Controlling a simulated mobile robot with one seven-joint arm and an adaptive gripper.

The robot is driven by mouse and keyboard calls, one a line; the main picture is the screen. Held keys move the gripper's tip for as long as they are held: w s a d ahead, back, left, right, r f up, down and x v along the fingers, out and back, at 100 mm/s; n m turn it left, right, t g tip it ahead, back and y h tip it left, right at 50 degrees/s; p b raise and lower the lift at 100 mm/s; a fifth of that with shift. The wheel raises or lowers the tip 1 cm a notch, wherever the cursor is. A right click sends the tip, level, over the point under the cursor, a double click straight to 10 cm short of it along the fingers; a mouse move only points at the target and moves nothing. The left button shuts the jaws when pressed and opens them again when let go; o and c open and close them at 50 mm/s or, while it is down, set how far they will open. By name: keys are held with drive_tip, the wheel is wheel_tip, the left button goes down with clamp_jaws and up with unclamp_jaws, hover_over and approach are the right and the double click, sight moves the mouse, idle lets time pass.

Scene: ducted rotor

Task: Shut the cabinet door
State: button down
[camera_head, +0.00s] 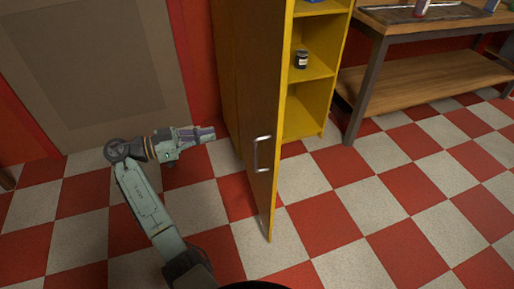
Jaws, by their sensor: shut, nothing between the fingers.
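The yellow cabinet (310,98) stands in the upper middle, with its shelves exposed. Its door (262,85) stands open, swung out toward me, and shows as a tall narrow yellow-brown panel. A silver handle (262,153) is on the door's face, near its lower part. My gripper (212,133) is to the left of the door, pointing right toward it. It is shut and empty, and appears apart from the door and handle. The door hides part of the cabinet's interior.
A small dark jar (301,59) stands on a cabinet shelf. A wooden workbench (430,85) with a lower shelf stands to the right. A grey door panel (95,70) is in the wall behind my arm. The checkered floor (375,220) is clear at the front right.

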drive_tip(key=s+g, duration=0.1)
drive_tip(key=p, duration=0.5)
approach(266, 130)
drive_tip(key=shift+m, duration=0.4)
drive_tip(key=x, duration=0.5)
drive_tip(key=shift+s+d+r, duration=0.15)
drive_tip(key=shift+s+d, duration=0.05)
drive_tip(key=shift+x, duration=0.8)
drive_tip(key=shift+w, duration=0.1)
